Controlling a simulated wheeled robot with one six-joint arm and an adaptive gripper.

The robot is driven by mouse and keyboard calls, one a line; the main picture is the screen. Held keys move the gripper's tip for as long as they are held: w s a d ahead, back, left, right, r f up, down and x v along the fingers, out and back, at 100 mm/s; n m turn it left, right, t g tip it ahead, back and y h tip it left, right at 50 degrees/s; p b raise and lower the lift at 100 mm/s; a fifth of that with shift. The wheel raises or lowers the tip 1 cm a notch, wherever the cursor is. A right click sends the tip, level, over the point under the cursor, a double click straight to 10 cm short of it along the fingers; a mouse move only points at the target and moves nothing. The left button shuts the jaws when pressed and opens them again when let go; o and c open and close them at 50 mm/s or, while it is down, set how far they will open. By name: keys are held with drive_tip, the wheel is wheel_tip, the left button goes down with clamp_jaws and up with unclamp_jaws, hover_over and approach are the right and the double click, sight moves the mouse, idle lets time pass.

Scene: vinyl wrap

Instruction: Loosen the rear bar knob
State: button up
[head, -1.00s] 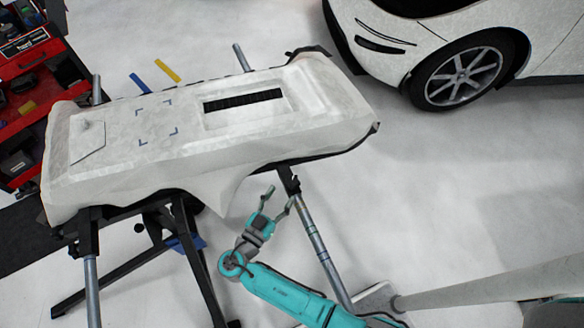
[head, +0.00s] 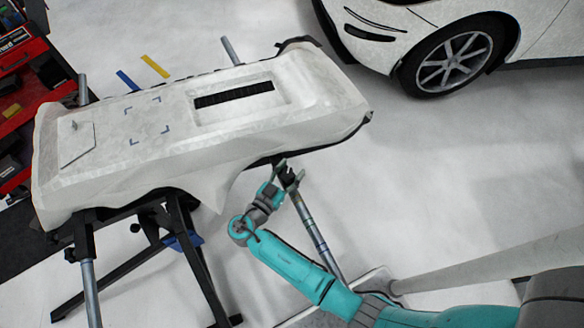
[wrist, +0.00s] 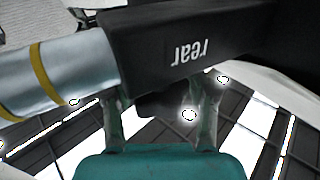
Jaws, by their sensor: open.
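The rear bar (head: 313,228) is a silver tube that slopes up to a black clamp block at the near edge of the wrapped panel (head: 190,165). In the wrist view the black block (wrist: 190,45) carries the word "rear", upside down, and the bar (wrist: 60,72) has yellow bands. A dark knob (wrist: 165,104) shows under the block. My gripper (wrist: 160,98) is open, with one finger on each side of the knob. I cannot tell whether the fingers touch it. In the head view my gripper (head: 283,174) is at the bar's upper end, partly overlapping the block.
Black trestle legs (head: 185,225) stand under the panel at left. A red tool cart (head: 35,90) is at the far left. A white car (head: 440,45) stands at the upper right. The floor (head: 450,170) right of the bar is clear.

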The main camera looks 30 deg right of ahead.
drive_tip(key=shift+w+d, duration=0.25)
drive_tip(key=shift+d, duration=0.2)
drive_tip(key=c, duration=0.9)
drive_tip(key=shift+n+t, duration=0.4)
drive_tip(key=n+t+y, duration=0.4)
drive_tip(key=t+y, duration=0.1)
drive_tip(key=shift+w+a+f, duration=0.1)
drive_tip(key=shift+w+a, duration=0.15)
drive_tip(key=shift+a, duration=0.05)
drive_tip(key=shift+w+a+n+t+y, duration=0.2)
drive_tip(key=shift+n+t+y, duration=0.5)
drive_tip(key=shift+n+y, duration=0.45)
drive_tip(key=shift+w+a+n+t+y, duration=0.1)
drive_tip(key=shift+a+n+t+y, duration=0.1)
drive_tip(key=shift+n+t+y, duration=0.9)
drive_tip(key=shift+g+y, duration=0.3)
drive_tip(key=shift+y, duration=0.25)
